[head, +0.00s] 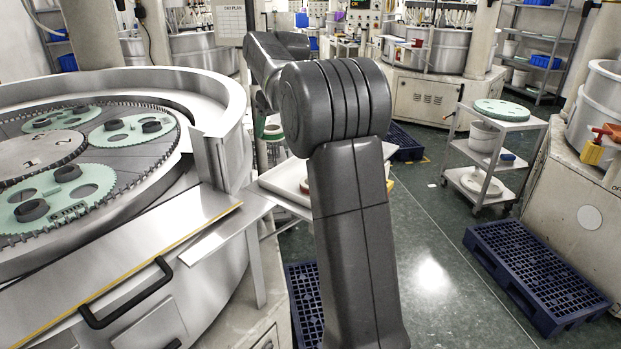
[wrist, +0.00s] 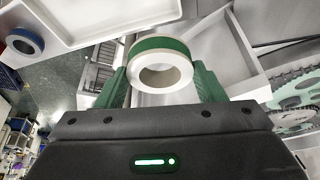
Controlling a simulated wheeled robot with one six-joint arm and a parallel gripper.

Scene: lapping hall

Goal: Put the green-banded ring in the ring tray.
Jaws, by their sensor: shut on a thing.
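The green-banded ring (wrist: 161,66) is white with a green band around its side. In the wrist view it sits between the green fingers of my gripper (wrist: 160,82), which is shut on it. In the head view my arm hides most of the gripper; a small green patch of the ring or fingers shows left of the arm. A white tray (wrist: 75,35) with a raised rim lies at the upper left of the wrist view, beyond the held ring and apart from it. In the head view this tray (head: 277,181) is partly hidden behind my arm.
The lapping machine (head: 215,125) with green toothed discs fills the left. A cart (head: 500,130) and blue pallets (head: 535,270) stand right, with open floor between.

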